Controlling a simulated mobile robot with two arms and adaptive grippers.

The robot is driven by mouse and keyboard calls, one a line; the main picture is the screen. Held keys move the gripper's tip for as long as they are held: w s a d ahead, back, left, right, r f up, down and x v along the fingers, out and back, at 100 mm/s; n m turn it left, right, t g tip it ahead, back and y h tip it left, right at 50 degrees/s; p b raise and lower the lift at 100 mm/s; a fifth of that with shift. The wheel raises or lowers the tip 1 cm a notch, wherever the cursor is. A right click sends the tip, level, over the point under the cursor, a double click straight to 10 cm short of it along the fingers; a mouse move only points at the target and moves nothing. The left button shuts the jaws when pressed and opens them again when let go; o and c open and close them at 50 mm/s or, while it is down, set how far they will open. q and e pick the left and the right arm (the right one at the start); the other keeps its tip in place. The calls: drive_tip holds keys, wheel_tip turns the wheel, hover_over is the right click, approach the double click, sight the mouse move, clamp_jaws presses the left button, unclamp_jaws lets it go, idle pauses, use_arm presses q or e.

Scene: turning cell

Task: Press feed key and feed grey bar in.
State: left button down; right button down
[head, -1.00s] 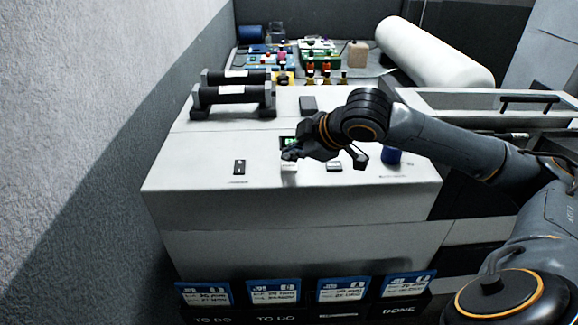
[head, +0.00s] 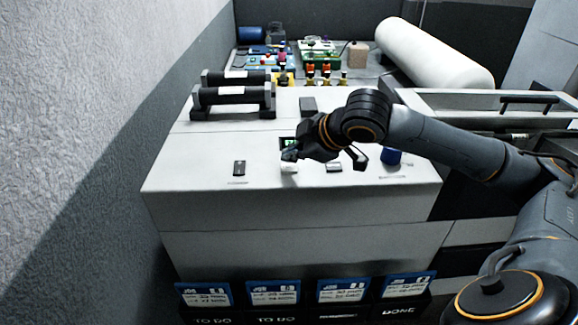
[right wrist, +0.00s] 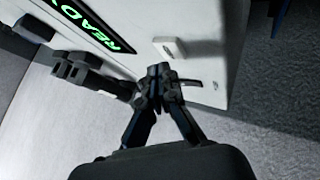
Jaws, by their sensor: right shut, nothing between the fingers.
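My right gripper (head: 290,155) is shut and empty, low over the top of the white machine cabinet (head: 200,215). In the right wrist view its fingertips (right wrist: 160,72) are together, beside a pale raised key (right wrist: 169,47). In the head view a pale key (head: 289,169) shows just below the fingertips; I cannot tell whether they touch it. A display (right wrist: 95,25) reads "READY" in green; it is partly covered in the head view (head: 288,141). Two dark bars with pale labels (head: 233,95) lie on supports at the back left. I cannot make out a clearly grey bar. My left gripper is out of view.
Job cards (head: 273,292) stand in front. A white roll (head: 435,55) and small coloured items lie behind.

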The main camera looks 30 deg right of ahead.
drive_tip(key=shift+f, duration=0.15)
drive_tip(key=shift+f, duration=0.25)
